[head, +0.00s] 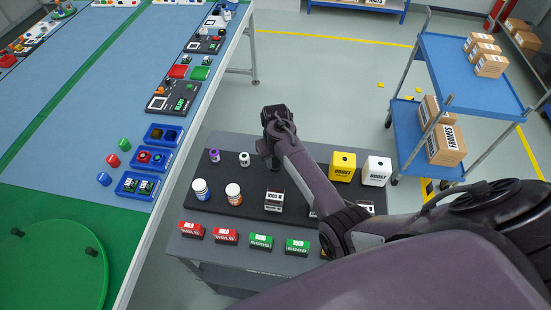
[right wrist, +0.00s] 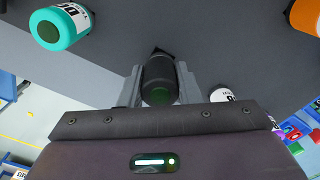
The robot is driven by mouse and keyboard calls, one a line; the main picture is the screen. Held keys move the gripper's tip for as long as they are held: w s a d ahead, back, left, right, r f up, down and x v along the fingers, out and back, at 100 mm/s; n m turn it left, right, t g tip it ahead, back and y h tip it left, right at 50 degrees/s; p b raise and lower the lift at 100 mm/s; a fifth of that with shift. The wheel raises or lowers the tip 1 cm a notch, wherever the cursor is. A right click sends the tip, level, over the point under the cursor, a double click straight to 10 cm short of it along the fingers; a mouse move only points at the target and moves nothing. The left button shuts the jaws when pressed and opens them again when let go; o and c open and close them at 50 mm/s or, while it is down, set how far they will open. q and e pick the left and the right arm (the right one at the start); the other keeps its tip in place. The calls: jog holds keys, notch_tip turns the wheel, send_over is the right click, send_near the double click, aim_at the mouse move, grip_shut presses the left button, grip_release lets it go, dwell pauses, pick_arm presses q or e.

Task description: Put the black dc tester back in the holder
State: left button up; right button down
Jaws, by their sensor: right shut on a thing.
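The black dc tester (right wrist: 159,80) is a dark cylinder between the two fingers of my right gripper (right wrist: 160,84), which is shut on it. In the head view my right gripper (head: 266,152) is over the far part of the dark holder board (head: 226,208) on the grey table. The tester cannot be made out there behind my wrist. A purple-topped cylinder (head: 214,155) and a white one (head: 245,159) stand on the board to its left. Whether the tester touches the board cannot be told. My left gripper is not in view.
Red and green packs (head: 261,242) line the near edge. In the right wrist view a teal-lidded cylinder (right wrist: 57,28) is at upper left.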

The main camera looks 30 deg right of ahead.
jog(key=shift+f+b, duration=0.4)
jog(key=shift+f, duration=0.3)
jog(key=c, duration=1)
grip_release()
notch_tip(320, 180, up, 3)
jog(key=shift+f+p, duration=0.1)
jog(key=shift+p, duration=0.95)
notch_tip(320, 180, up, 4)
jog(key=shift+f, duration=0.15)
jog(key=shift+r, duration=0.7)
jog(key=shift+s, duration=0.1)
